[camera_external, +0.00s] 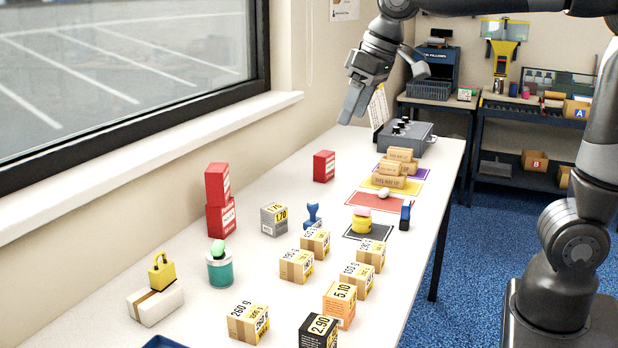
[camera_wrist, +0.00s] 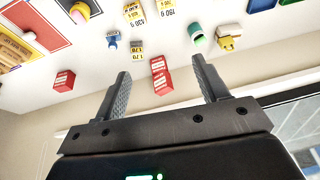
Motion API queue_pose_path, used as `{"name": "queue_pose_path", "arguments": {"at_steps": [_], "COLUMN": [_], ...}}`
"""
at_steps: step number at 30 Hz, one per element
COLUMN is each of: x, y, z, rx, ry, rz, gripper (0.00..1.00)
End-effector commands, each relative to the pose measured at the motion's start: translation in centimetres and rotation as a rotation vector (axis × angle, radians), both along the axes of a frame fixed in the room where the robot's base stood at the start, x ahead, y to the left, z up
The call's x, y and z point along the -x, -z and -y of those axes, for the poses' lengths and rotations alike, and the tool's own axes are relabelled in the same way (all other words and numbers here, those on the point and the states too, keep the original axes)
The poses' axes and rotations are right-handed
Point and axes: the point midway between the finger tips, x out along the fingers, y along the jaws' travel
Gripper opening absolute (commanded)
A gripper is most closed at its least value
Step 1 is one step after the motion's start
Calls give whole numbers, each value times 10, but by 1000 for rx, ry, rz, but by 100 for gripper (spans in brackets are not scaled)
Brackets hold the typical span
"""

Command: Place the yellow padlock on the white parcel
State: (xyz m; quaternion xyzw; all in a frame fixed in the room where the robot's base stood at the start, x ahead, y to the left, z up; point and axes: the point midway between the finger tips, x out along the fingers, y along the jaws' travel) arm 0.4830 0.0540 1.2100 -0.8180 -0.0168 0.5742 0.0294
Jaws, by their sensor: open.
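The yellow padlock (camera_external: 161,272) sits upright on top of the white parcel (camera_external: 163,307) at the near left of the table. It looks in contact with the parcel and nothing holds it. The padlock also shows small in the wrist view (camera_wrist: 229,44), with the white parcel (camera_wrist: 230,29) by it, hard to make out. My gripper (camera_external: 352,103) is high above the far part of the table, well away from both. In the wrist view my gripper (camera_wrist: 165,88) has its fingers spread, with nothing between them.
A teal can (camera_external: 220,270) with a green lump stands just right of the parcel. Stacked red boxes (camera_external: 220,202) stand behind it by the wall. Several small cartons (camera_external: 296,266) fill the near middle. A grey switch box (camera_external: 405,139) is at the far end, by coloured mats (camera_external: 378,203).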

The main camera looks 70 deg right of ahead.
Motion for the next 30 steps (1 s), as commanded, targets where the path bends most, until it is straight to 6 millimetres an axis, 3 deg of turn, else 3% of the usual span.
{"name": "queue_pose_path", "arguments": {"at_steps": [1,9,15,21,30], "x": [21,117,169,191,193], "y": [1,35,69,88,90], "z": [8,38,49,54,54], "rx": [2,29,54,67,69], "ry": [3,0,-1,0,-2], "rz": [17,86,127,145,145], "gripper": [67,67,67,67,67]}}
